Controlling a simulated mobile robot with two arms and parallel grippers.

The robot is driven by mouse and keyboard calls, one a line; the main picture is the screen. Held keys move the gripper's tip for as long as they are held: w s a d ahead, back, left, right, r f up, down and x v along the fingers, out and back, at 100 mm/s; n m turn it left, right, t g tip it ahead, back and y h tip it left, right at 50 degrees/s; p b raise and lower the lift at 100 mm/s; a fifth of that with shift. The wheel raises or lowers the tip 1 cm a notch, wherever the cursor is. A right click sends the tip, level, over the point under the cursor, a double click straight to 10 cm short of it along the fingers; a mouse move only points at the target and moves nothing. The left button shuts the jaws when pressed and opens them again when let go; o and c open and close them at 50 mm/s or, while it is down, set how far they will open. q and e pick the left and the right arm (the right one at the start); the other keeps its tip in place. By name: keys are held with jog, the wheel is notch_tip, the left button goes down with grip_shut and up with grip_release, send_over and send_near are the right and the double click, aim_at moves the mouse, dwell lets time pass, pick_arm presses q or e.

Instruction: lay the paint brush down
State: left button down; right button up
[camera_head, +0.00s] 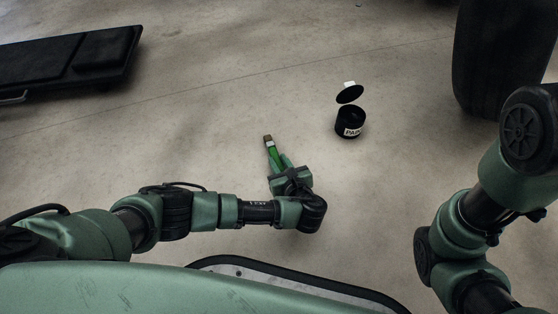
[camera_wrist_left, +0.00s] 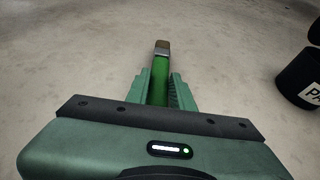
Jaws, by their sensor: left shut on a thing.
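The paint brush (camera_head: 269,143) has a green handle and a brown bristle end with a light metal band. It also shows in the left wrist view (camera_wrist_left: 161,62), pointing away from me. My left gripper (camera_head: 278,160) is shut on its green handle, and the bristle end sticks out past the fingertips. Part of the handle is hidden between the fingers. The brush is low over the concrete floor; I cannot tell whether it touches it. My right arm shows at the right of the head view, but its gripper is out of view.
A black paint can (camera_head: 351,121) with its lid tilted open stands on the floor to the right of the brush. A black creeper-like board (camera_head: 70,58) lies at the upper left, and a large dark tyre-like object (camera_head: 497,50) stands at the upper right. The floor around the brush is clear.

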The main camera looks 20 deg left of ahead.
pick_arm(q)
jog(key=shift+f, duration=0.15)
jog(key=c, duration=1.1)
grip_release()
jog(key=shift+c, duration=0.2)
